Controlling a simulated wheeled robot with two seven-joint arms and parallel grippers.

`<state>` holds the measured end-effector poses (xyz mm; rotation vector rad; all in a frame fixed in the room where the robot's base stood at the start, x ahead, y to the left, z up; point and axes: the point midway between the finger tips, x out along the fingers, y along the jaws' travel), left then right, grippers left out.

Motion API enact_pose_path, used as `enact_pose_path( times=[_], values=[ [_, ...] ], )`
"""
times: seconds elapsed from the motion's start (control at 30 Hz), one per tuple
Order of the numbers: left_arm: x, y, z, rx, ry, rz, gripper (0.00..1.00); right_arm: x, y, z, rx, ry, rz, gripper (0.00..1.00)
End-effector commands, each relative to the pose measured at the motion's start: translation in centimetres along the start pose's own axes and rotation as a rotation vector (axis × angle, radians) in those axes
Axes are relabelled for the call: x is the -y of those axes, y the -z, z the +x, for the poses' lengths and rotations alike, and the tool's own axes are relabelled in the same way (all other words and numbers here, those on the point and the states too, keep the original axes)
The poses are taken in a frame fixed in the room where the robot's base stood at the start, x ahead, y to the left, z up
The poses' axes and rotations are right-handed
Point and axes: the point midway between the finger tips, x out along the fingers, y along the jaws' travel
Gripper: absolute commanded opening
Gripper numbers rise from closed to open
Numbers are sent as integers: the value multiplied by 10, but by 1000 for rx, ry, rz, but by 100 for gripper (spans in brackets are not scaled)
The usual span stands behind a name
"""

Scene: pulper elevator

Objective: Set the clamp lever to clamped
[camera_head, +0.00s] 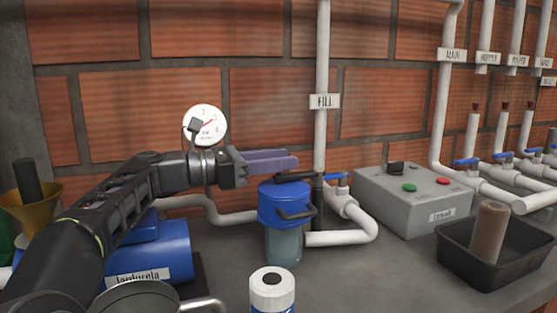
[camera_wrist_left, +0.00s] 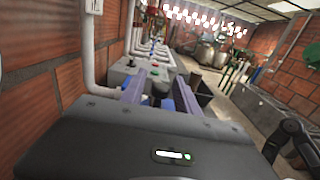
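The black clamp lever (camera_head: 295,213) appears to be the handle on the front of the blue-topped canister (camera_head: 275,200), which has a clear lower bowl. I cannot tell for sure whether the lever is clamped. My left gripper (camera_head: 292,160) reaches in from the left, just above and behind the blue lid, apart from the lever. Its two purple-grey fingers also show in the left wrist view (camera_wrist_left: 158,88), spread with a gap between them and nothing held. My right gripper is not seen.
The white FILL pipe (camera_head: 322,60) stands close right of the gripper, with a blue valve handle (camera_head: 335,176) beside it. A grey control box (camera_head: 410,200), a black tray (camera_head: 465,262) and a white bottle (camera_head: 272,290) stand nearby. A pressure gauge (camera_head: 205,124) is behind the arm.

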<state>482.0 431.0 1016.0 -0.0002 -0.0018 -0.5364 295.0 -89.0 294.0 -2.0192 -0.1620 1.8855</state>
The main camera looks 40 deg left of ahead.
Motion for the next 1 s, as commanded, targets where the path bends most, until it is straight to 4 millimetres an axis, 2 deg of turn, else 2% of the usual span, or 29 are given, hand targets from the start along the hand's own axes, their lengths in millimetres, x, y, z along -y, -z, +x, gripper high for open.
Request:
enact_pose_path(
  times=[0.07, 0.43, 0.57, 0.8, 1.0],
  values=[
    [0, 0, 0, 0, 1, 0, 45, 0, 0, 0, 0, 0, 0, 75],
    [0, 0, -5, -1, 1, -1, 45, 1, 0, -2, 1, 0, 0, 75],
    [0, -2, -20, -1, -1, -1, 45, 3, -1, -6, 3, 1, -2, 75],
    [-1, -2, -60, -1, -2, -1, 45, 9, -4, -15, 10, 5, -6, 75],
    [0, 0, -77, -1, 2, -1, 45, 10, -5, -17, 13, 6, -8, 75]
  ],
)
